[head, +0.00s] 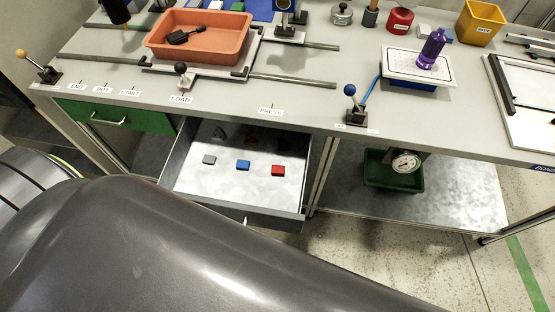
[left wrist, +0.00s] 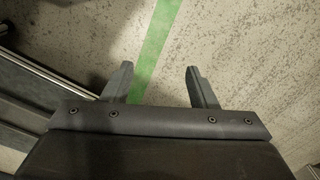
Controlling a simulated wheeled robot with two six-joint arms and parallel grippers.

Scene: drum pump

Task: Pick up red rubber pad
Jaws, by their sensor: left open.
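The red rubber pad (head: 278,170) lies flat in the open drawer (head: 180,178), at the right of a row of pads. A blue pad (head: 243,165) is to its left and a grey pad (head: 209,160) further left. My left gripper (left wrist: 160,85) shows in the left wrist view with its two fingers apart and nothing between them. It is over bare floor, away from the drawer. Neither gripper is visible in the head view, where a dark part of my own body covers the lower left.
The drawer hangs under the grey workbench (head: 225,103), whose front edge runs above it. A green closed drawer (head: 115,117) is at left. A green bin (head: 395,172) with a gauge stands on the lower shelf at right. A blue-knobbed lever (head: 351,105) rises at the bench edge.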

